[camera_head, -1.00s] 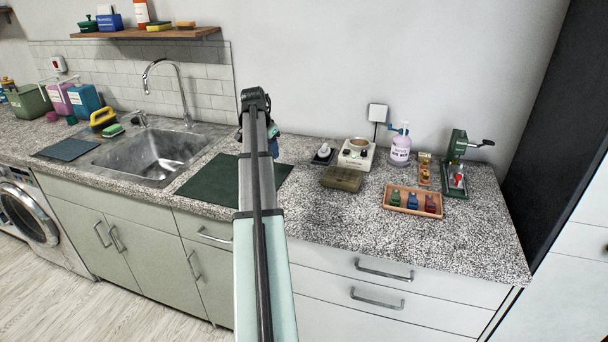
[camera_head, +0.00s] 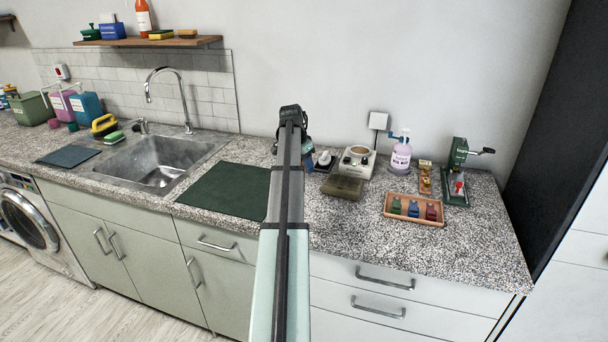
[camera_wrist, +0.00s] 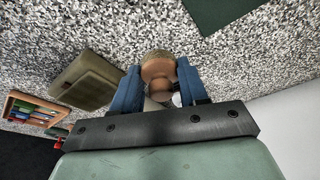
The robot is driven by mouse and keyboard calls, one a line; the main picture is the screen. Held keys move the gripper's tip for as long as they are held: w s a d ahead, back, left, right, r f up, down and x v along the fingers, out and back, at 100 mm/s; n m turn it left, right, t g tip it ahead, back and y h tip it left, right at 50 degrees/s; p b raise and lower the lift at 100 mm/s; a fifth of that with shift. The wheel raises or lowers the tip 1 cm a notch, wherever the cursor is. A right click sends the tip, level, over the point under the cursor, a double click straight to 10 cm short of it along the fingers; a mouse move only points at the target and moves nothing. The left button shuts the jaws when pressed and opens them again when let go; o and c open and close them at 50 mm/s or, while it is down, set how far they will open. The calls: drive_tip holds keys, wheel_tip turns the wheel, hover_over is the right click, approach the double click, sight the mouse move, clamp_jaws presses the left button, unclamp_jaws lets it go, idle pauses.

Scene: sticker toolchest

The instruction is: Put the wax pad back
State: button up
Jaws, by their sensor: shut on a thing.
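My gripper (camera_wrist: 158,84) is shut on a small round wooden piece with a tan rim and brown knob, apparently the wax pad (camera_wrist: 158,70), in the wrist view. It is held between the blue fingers, above the speckled counter. In the head view my gripper (camera_head: 308,150) is mostly behind my arm, and the held piece is hidden there. An olive-brown flat box (camera_head: 343,187) lies on the counter to the right of my gripper; it also shows left of my fingers in the wrist view (camera_wrist: 88,80).
A white warmer with a round pan (camera_head: 357,161) and a small black-and-white item (camera_head: 325,160) stand close by. A wooden tray (camera_head: 414,222) of coloured pieces, a pump bottle (camera_head: 401,155) and a green press (camera_head: 457,175) stand right. A dark green mat (camera_head: 225,191) lies left.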

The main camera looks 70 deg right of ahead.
drive_tip(key=shift+f, duration=1.95)
drive_tip(key=shift+f, duration=0.1)
drive_tip(key=o, duration=1.1)
drive_tip(key=v, duration=1.2)
drive_tip(key=shift+s, duration=0.1)
